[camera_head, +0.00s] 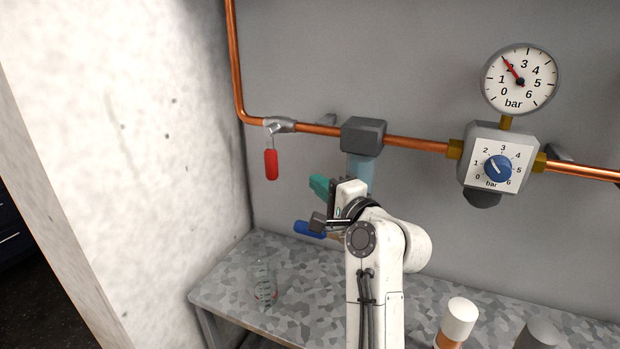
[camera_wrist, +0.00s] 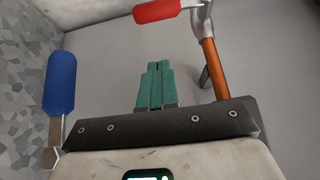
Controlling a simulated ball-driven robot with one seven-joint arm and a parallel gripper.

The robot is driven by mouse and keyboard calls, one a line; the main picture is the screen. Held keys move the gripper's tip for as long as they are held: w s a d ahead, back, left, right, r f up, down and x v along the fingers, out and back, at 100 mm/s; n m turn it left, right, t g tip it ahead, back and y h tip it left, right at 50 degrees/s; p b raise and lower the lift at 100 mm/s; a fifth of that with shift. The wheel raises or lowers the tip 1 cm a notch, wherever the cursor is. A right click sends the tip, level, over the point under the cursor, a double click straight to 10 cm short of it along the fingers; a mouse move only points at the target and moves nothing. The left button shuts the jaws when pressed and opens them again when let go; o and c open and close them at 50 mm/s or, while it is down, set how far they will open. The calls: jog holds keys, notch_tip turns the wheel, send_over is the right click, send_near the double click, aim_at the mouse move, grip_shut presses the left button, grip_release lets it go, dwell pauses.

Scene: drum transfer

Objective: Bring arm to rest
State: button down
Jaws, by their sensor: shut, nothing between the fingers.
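My gripper (camera_head: 319,188) is in the middle of the head view, at the end of my white arm, raised above the speckled bench (camera_head: 225,287). Its green fingers point left and are shut with nothing between them. They also show in the wrist view (camera_wrist: 155,85), side by side. A blue handle (camera_head: 310,229) is just below the gripper, partly hidden by the arm in the head view. The blue handle is left of the gripper in the wrist view (camera_wrist: 61,82).
A red-handled valve (camera_head: 271,164) hangs from the copper pipe (camera_head: 400,143). A regulator with a blue knob (camera_head: 498,168) and a gauge (camera_head: 520,80) are at right. A clear vessel (camera_head: 263,283) and a white-capped container (camera_head: 459,318) stand on the bench. A pale wall bounds the left.

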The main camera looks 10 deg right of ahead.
jog(key=s+d+f+n+g+h+p, duration=0.1)
jog(key=s+d+f+n+g, duration=0.1)
jog(key=s+f, duration=0.5)
jog(key=s+d+f+n+g+h+p, duration=0.1)
jog(key=s+d+f+n+g, duration=0.2)
jog(key=s+d+f, duration=0.2)
jog(key=s+d+f+n+g+h+p, duration=0.1)
jog(key=s+d+f+n+g+h, duration=0.1)
jog(key=s+f, duration=0.7)
jog(key=shift+s+d+f+n+g, duration=0.4)
jog(key=shift+s+d+n+g, duration=0.15)
jog(key=shift+d+n+g, duration=0.2)
jog(key=s+d+f+n+g+h+p, duration=0.1)
jog(key=s+f+g, duration=0.3)
jog(key=s, duration=0.8)
jog(key=s+d+f+n+g+h+p, duration=0.1)
jog(key=s+f+n+g, duration=0.2)
jog(key=s, duration=1)
jog(key=shift+s+d+f+n+g+p, duration=0.25)
jog(key=shift+s+f+n+g+p, duration=0.1)
jog(key=shift+f+n, duration=0.4)
